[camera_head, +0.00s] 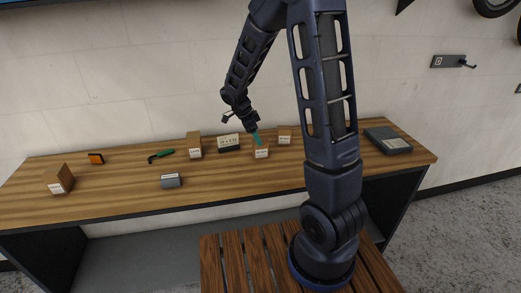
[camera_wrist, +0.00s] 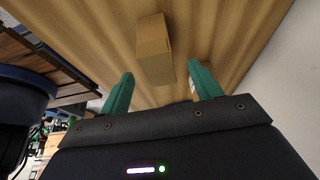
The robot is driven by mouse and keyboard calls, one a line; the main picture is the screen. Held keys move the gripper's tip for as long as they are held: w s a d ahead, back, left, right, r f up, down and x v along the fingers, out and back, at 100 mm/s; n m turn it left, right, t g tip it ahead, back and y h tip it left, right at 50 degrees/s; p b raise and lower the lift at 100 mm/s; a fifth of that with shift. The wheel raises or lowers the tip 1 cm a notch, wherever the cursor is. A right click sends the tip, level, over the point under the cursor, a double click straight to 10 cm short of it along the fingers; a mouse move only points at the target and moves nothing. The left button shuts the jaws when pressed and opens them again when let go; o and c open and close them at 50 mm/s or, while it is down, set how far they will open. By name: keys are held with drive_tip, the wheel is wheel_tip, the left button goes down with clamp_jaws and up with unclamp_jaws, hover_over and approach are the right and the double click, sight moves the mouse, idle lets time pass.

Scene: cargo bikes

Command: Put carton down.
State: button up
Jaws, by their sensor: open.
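A small brown carton (camera_head: 261,153) with a white label stands on the wooden bench, just below my gripper (camera_head: 256,137). In the wrist view a plain brown carton (camera_wrist: 153,48) rests on the wood. It lies ahead of my gripper (camera_wrist: 161,70), with its near end between the two green fingertips. The fingers are spread, with a visible gap on each side of the carton, so my gripper is open and holds nothing. A small part of another pale thing shows behind the right finger; I cannot tell what it is.
Other cartons stand on the bench (camera_head: 110,205): a taller one (camera_head: 194,145), one at right (camera_head: 285,135) and one far left (camera_head: 60,179). A black labelled box (camera_head: 229,142), grey box (camera_head: 171,181), green-handled tool (camera_head: 161,155) and dark case (camera_head: 388,141) are there too.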

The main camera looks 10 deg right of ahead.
sight(262, 147)
drive_tip(key=shift+x, duration=3.6)
drive_tip(key=shift+s, duration=0.1)
drive_tip(key=shift+a, duration=0.1)
drive_tip(key=shift+c, duration=0.4)
drive_tip(key=c, duration=1.2)
drive_tip(key=shift+o, duration=0.2)
